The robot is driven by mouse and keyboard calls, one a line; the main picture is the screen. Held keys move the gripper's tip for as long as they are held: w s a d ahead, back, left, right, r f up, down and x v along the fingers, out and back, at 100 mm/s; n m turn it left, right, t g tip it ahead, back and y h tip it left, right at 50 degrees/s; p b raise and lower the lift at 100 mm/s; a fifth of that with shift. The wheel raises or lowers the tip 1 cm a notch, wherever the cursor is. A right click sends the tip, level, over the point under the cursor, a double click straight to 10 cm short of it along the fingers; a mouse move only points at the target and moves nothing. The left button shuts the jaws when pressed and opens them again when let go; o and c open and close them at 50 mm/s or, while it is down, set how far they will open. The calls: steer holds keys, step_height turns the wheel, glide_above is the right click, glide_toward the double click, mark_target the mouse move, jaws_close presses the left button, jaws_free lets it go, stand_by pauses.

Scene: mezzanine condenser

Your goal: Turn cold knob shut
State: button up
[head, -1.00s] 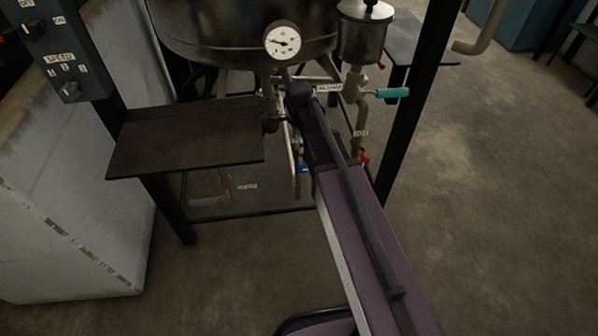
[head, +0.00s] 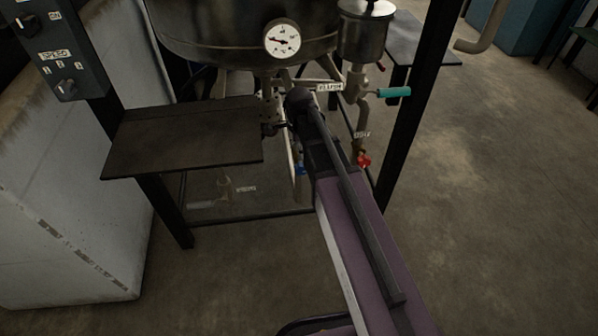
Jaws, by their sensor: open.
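A blue knob (head: 300,170), which looks like the cold knob, sits low on the pipework under the large vessel. It is partly hidden behind my arm, so its setting cannot be read. A red knob (head: 364,160) is on the pipe to the right of my arm. My gripper (head: 273,129) is at the far end of the arm, above and left of the blue knob and beside the pipework. It is small and dark here; it is open, and no contact with the knob can be seen.
A dark metal shelf (head: 185,140) juts out left of my gripper. A round gauge (head: 282,39) is on the large vessel (head: 240,25) above. A teal handle (head: 393,92) and a black frame post (head: 408,110) stand at right. Open floor (head: 500,220) lies to the right.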

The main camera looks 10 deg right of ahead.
mark_target(299, 164)
steer(key=shift+f+b, duration=4.5)
steer(key=shift+f, duration=0.3)
jaws_close()
